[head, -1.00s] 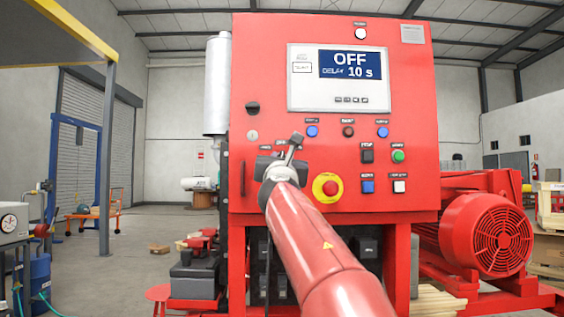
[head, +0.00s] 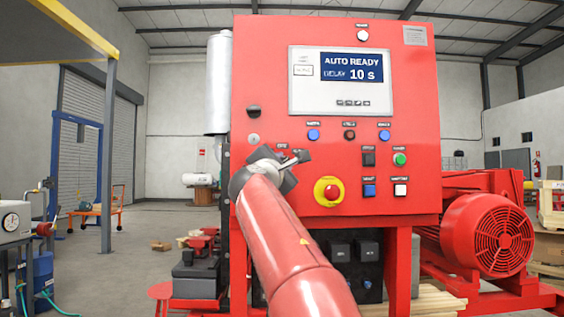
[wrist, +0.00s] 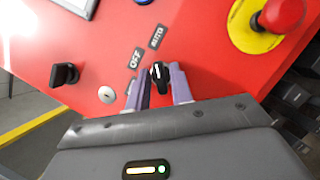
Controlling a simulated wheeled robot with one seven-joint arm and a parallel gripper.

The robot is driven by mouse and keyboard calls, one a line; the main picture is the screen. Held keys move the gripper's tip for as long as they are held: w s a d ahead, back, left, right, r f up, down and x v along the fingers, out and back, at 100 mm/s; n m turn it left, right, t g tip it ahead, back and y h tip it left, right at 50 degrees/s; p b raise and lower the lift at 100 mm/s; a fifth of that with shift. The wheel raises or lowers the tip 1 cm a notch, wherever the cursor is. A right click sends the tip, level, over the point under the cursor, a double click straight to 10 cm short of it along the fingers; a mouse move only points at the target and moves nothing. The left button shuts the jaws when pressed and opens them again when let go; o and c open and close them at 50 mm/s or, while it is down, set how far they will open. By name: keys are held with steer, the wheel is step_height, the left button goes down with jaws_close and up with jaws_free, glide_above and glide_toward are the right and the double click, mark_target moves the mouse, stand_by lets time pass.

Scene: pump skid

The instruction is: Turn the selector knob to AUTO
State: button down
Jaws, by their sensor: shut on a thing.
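The selector knob (wrist: 158,74) is a small black knob with a white pointer mark on the red panel, between the purple fingers of my gripper (wrist: 157,88) in the wrist view. The fingers are shut on it. In the head view my gripper (head: 290,164) is at the panel's lower left and hides the knob. The display (head: 351,68) reads AUTO READY, DELAY 10 s.
A red emergency stop on a yellow ring (head: 328,191) is just right of my gripper. Several buttons, among them a green one (head: 400,158), are farther right. Another black knob (head: 254,110) and a silver lock (head: 253,139) lie up and left. A red motor (head: 490,235) stands right.

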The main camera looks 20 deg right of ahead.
stand_by(0.3)
steer(key=c, duration=1.5)
jaws_free()
steer(key=b+v, duration=0.3)
steer(key=v, duration=0.5)
steer(key=shift+b, duration=0.3)
steer(key=shift+r, duration=0.1)
